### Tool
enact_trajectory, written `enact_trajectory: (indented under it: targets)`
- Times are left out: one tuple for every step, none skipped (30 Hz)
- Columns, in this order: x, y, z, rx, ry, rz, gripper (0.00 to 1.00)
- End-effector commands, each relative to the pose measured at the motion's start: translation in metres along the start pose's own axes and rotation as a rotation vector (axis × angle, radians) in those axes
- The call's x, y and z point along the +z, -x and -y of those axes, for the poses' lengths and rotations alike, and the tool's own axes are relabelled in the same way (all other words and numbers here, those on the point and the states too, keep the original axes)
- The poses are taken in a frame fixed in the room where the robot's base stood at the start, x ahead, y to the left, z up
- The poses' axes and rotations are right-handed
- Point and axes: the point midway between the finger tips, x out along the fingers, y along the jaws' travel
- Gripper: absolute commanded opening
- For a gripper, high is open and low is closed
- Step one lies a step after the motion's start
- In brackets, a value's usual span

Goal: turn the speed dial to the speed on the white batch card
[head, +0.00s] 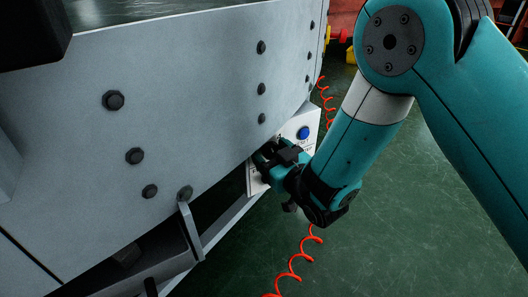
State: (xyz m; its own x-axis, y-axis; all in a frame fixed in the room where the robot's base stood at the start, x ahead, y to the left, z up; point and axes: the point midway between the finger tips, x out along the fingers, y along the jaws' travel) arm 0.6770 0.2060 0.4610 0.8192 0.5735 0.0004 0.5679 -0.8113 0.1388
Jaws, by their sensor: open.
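My gripper (272,157) is at a white control panel (312,121) below the conveyor's side wall. The panel carries a round blue button (303,133) at its upper right. My gripper covers the middle and left of the panel, so the speed dial is hidden behind it. I cannot tell whether the fingers touch anything. Some dark print shows beside the gripper, too small to read. I cannot pick out the white batch card in this view.
The conveyor's grey curved side wall (190,95) with protruding dark bolts stands close on the left. A grey bracket (190,230) juts out below it. A red coiled cable (292,268) hangs below and behind my arm. Green floor (420,240) is clear at the right.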

Motion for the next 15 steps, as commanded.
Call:
enact_trajectory:
  targets:
    - [0.0008, 0.0001, -0.0035, 0.006, 0.0, 0.001, 0.69]
    - [0.0009, 0.0003, -0.005, 0.009, 0.0, 0.001, 0.69]
    - [0.001, 0.0007, -0.0068, 0.012, 0.001, 0.002, 0.69]
    - [0.0011, 0.0011, -0.008, 0.014, 0.001, 0.003, 0.69]
    - [0.0012, 0.0015, -0.0091, 0.015, 0.001, 0.003, 0.69]
    - [0.0014, 0.002, -0.0103, 0.017, 0.001, 0.003, 0.69]
    - [0.0015, 0.0024, -0.0113, 0.018, 0.0, 0.004, 0.69]
    - [0.0016, 0.0026, -0.0117, 0.019, 0.0, 0.004, 0.69]
    - [0.0016, 0.0029, -0.0123, 0.02, 0.0, 0.004, 0.69]
    - [0.0017, 0.003, -0.0128, 0.02, 0.0, 0.004, 0.62]
    - [0.0017, 0.0031, -0.0131, 0.021, 0.0, 0.004, 0.55]
    - [0.0017, 0.0032, -0.0133, 0.021, 0.0, 0.004, 0.46]
    - [0.0017, 0.0032, -0.0133, 0.021, 0.001, 0.004, 0.39]
    - [0.0018, 0.0032, -0.0133, 0.021, 0.001, 0.004, 0.32]
    - [0.0017, 0.0032, -0.0134, 0.021, 0.001, 0.004, 0.23]
